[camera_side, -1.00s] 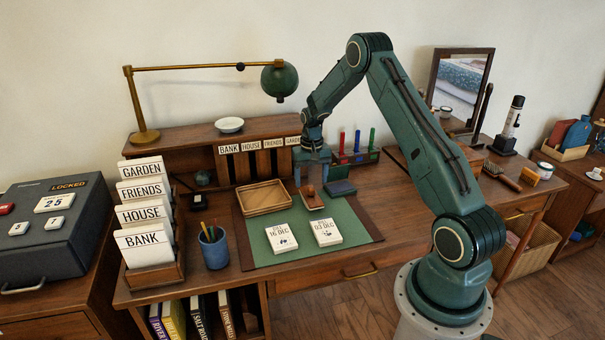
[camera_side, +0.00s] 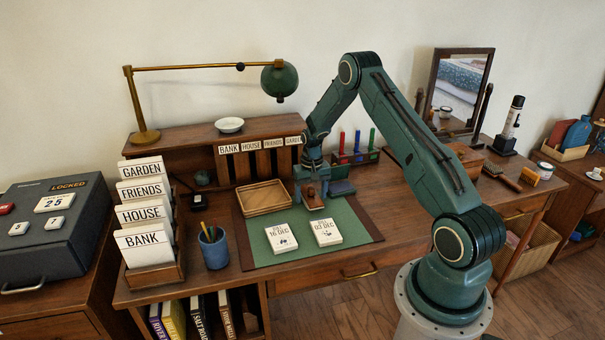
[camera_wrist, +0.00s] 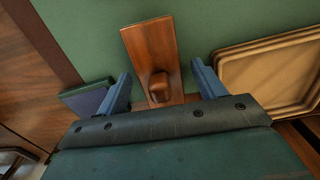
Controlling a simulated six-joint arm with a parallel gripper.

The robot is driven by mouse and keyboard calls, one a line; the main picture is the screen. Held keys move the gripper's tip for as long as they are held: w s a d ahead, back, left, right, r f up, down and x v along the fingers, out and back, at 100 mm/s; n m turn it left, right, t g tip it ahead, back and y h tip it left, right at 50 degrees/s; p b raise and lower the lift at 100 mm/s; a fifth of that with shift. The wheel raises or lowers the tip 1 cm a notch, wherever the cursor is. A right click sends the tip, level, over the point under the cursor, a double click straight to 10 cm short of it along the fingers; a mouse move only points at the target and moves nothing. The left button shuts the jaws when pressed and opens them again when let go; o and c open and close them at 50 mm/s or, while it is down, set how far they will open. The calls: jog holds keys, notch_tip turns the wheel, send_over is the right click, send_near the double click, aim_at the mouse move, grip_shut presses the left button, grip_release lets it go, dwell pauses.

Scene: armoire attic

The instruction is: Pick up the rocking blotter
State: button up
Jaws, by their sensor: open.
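The rocking blotter (camera_side: 313,200) is a small brown wooden piece with a knob on top, lying on the green desk mat (camera_side: 345,220). In the wrist view the blotter (camera_wrist: 150,45) is upper centre, with its knob (camera_wrist: 159,88) between my two blue fingers. My gripper (camera_side: 312,188) is open and low over the blotter. In the wrist view my gripper (camera_wrist: 160,83) has a finger on each side of the knob, with a gap on both sides. I cannot tell how far the fingertips are above the mat.
A wooden tray (camera_side: 264,198) lies close left of the blotter. A dark blue pad (camera_side: 342,188) lies close right. Label slots and a pen rack (camera_side: 356,157) stand behind.

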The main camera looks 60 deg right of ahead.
aim_at(311, 188)
dwell(0.5)
jog(key=c, duration=1.1)
notch_tip(311, 188, up, 20)
dwell(0.5)
jog(key=shift+o, duration=1.3)
jog(key=shift+c, duration=0.4)
jog(key=shift+a+f, duration=0.1)
